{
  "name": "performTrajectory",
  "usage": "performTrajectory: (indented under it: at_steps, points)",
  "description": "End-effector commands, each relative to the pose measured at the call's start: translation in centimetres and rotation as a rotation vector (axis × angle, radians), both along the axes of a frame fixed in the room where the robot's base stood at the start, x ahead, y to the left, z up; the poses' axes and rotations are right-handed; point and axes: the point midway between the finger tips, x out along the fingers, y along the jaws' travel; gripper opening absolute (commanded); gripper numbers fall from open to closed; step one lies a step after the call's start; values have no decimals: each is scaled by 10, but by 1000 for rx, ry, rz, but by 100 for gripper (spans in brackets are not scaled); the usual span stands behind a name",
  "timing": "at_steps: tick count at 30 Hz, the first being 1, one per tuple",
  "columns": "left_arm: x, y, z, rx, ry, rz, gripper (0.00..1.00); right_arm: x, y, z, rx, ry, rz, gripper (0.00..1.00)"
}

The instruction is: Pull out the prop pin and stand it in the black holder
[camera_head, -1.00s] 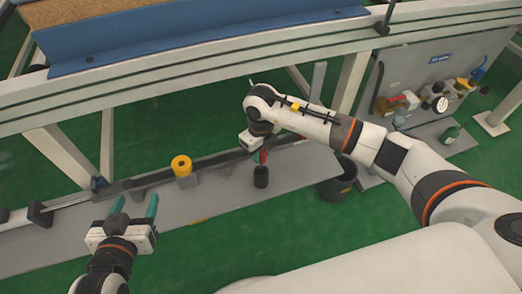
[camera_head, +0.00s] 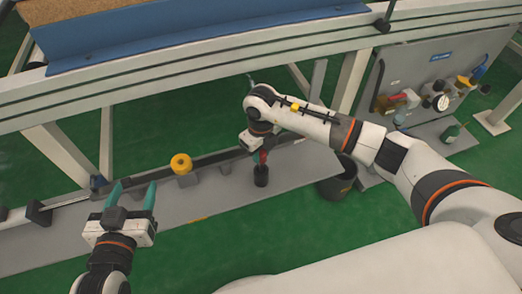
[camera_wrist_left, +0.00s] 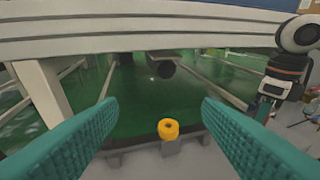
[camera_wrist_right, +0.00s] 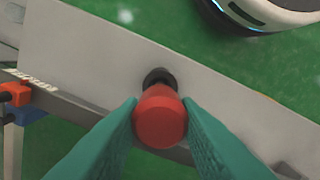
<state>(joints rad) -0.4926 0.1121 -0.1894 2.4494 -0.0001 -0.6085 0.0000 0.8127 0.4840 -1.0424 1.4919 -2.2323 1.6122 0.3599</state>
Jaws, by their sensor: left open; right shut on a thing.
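The prop pin (camera_wrist_right: 159,117) has a red head, held between the teal fingers of my right gripper (camera_wrist_right: 160,128). In the head view the red pin (camera_head: 263,157) points down into the black holder (camera_head: 261,176), a dark cup on the grey plate. The right wrist view shows the dark holder (camera_wrist_right: 160,77) just beyond the red head; how deep the pin sits is hidden. My left gripper (camera_head: 130,196) is open and empty over the left part of the plate. Its spread fingers (camera_wrist_left: 170,130) also show in the left wrist view.
A yellow ring-shaped part (camera_head: 181,164) sits on a grey block on the plate (camera_head: 215,207). A dark bin (camera_head: 337,186) stands right of the holder. A white frame beam (camera_head: 190,85) runs across behind. A gauge panel (camera_head: 430,85) is at the right.

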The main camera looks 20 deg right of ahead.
Motion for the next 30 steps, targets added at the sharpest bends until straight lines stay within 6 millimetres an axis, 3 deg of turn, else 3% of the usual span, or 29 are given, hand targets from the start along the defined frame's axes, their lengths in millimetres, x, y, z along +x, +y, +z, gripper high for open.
performTrajectory:
  at_steps: [30]
  points:
    - [7,-7,24,-40,-157,-12,59,0,0,-10,0,-1,0,2]
